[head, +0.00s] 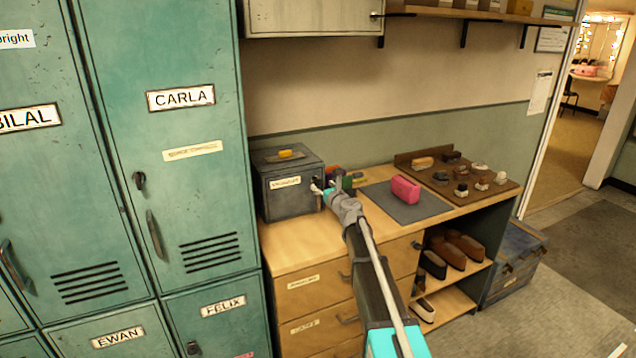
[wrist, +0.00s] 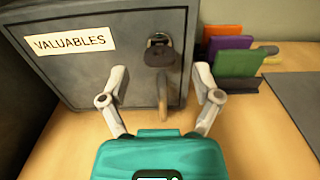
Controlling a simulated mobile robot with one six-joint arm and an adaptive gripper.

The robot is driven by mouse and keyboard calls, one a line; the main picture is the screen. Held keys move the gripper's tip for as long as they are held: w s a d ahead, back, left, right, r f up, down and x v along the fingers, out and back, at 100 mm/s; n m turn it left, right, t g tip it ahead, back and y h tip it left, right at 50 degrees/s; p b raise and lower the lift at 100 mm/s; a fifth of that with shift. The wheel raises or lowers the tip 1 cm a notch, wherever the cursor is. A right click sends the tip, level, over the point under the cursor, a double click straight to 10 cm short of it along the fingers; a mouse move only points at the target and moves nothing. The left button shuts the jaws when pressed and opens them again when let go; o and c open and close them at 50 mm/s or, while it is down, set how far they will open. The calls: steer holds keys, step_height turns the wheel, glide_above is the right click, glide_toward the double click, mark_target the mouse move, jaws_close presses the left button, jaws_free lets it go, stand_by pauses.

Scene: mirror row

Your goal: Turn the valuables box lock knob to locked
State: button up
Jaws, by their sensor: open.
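The valuables box (head: 288,187) is a dark grey metal box at the left end of the wooden counter, with a white label. In the wrist view its front (wrist: 105,75) fills the upper left, with the label reading VALUABLES. A dark lock knob (wrist: 160,52) sits at the upper right of that front, and a brownish handle (wrist: 163,98) hangs below it. My gripper (wrist: 160,80) is open, its two fingers apart on either side of the handle and below the knob. I cannot tell whether the fingers touch the box. In the head view my gripper (head: 322,188) hides the knob.
Coloured upright cards (wrist: 235,55) stand in a holder just right of the box. A grey mat (head: 405,203) with a pink case (head: 405,189) and a brown tray (head: 483,186) of small items lie farther right. Green lockers (head: 165,130) stand close on the left.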

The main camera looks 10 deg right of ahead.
mark_target(320, 183)
steer(key=shift+x, duration=2.05)
jaws_close()
